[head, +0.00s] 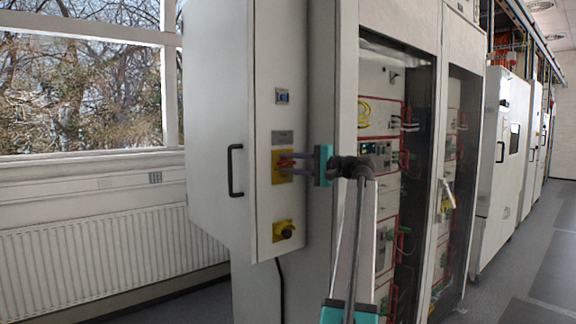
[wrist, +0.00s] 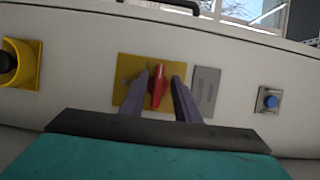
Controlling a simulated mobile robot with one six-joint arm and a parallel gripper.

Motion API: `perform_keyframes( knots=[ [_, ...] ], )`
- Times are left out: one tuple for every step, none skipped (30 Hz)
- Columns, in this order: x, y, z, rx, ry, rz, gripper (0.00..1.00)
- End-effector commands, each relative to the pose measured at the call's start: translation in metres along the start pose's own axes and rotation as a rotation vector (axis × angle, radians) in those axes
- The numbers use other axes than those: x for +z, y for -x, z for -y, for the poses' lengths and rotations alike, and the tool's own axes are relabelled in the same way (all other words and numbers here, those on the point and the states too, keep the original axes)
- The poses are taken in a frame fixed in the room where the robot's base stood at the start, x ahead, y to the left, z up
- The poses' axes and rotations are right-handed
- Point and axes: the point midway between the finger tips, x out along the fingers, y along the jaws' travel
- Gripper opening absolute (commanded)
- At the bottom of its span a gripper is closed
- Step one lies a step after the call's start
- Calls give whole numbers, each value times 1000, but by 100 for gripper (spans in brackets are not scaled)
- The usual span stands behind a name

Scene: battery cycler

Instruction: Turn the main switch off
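The main switch is a red handle (wrist: 159,86) on a yellow plate (wrist: 125,94), set in the side of the grey cabinet. In the head view the yellow plate (head: 277,177) shows with the red handle (head: 285,164) partly behind my fingers. My gripper (wrist: 162,78) is at the plate with its two fingers on either side of the red handle. A narrow gap shows between the handle and the right finger; the left finger is very close, and I cannot tell if it touches. In the head view my gripper (head: 282,164) reaches in from the right.
A yellow-based black knob (head: 284,231) sits below the switch, and a blue button (head: 282,96) above it. A grey label plate (wrist: 205,91) lies beside the switch. A black door handle (head: 235,170) stands out on the cabinet (head: 215,80). Open floor (head: 540,260) lies at right.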

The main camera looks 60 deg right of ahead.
Motion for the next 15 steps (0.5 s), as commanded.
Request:
perform_keyframes(
  knots=[
    [0,0,-1,1,-1,0,29],
    [0,0,-1,1,-1,0,29],
    [0,1,-1,1,-1,0,29],
    [0,1,-1,1,-1,0,29],
    [0,1,-1,2,-1,0,29],
    [0,2,-2,2,-1,0,29],
    [0,3,-2,2,-1,0,29],
    [0,4,-2,2,-2,-1,29],
    [0,6,-2,2,-2,-1,29],
    [0,8,-2,2,-2,-1,29],
    [0,10,-2,2,-2,-1,29],
    [0,13,-2,2,-2,-1,29],
    [0,16,-2,2,-2,-2,29],
    [0,20,-2,2,-2,-2,29],
    [0,25,-3,2,-2,-2,29]
  ],
)
